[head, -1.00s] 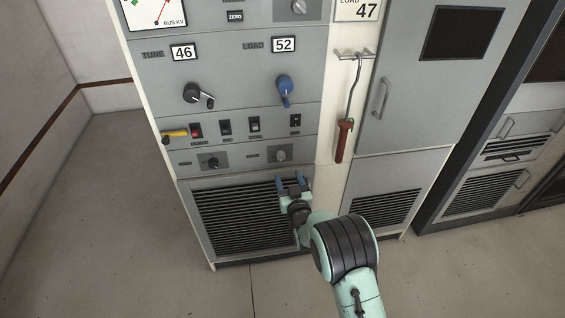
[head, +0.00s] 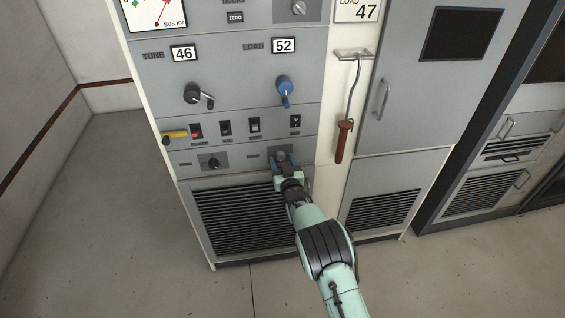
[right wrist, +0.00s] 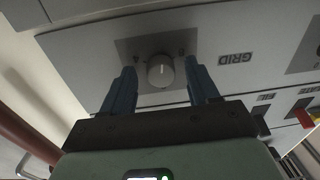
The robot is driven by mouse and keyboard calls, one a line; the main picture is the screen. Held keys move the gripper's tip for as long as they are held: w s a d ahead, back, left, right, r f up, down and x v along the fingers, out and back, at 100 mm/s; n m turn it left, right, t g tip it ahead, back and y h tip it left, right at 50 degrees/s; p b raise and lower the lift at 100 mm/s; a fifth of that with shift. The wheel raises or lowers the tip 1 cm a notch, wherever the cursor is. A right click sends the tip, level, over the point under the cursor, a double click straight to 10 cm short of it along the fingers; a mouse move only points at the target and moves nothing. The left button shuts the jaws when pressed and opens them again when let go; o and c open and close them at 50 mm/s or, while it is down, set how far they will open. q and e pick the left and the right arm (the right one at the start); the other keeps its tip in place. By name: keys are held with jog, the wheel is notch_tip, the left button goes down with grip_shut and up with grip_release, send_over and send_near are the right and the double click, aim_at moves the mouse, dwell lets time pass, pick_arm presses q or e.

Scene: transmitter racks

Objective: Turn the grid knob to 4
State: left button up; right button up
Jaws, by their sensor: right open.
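The grid knob (right wrist: 160,71) is a round grey knob with a pale pointer mark, on a darker plate beside the "GRID" label (right wrist: 235,57), which shows upside down in the right wrist view. In the head view the knob (head: 281,156) sits low on the rack panel, partly hidden by my gripper. My right gripper (right wrist: 162,85) is open, with one blue finger on each side of the knob and gaps showing between fingers and knob. It also shows in the head view (head: 285,164). The scale digits are too small to read. My left gripper is not in view.
A similar black knob (head: 213,162) is to the left on the same panel. Above are a row of switches (head: 254,125), a yellow handle (head: 175,135) and a blue crank (head: 285,88). A red-handled hook (head: 344,140) hangs at the right. A vent grille (head: 240,220) lies below.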

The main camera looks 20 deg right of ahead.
jog(key=c, duration=1)
jog(key=shift+c, duration=0.2)
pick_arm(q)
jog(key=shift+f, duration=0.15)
pick_arm(e)
jog(key=n+b, duration=0.2)
jog(key=n, duration=0.1)
jog(key=shift+b, duration=0.3)
jog(key=n+b, duration=0.1)
jog(key=n, duration=0.2)
jog(key=shift+g, duration=0.3)
jog(key=n+b, duration=0.1)
jog(key=n, duration=0.3)
jog(key=shift+r, duration=0.1)
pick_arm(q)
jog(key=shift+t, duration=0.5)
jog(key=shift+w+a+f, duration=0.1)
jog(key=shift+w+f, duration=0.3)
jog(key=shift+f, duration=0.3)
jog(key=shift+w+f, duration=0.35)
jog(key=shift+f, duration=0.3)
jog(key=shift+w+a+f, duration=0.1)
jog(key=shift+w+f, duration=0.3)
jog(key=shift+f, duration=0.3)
pick_arm(e)
jog(key=shift+r+n, duration=0.1)
jog(key=shift+n, duration=1.5)
pick_arm(q)
jog(key=shift+b, duration=0.3)
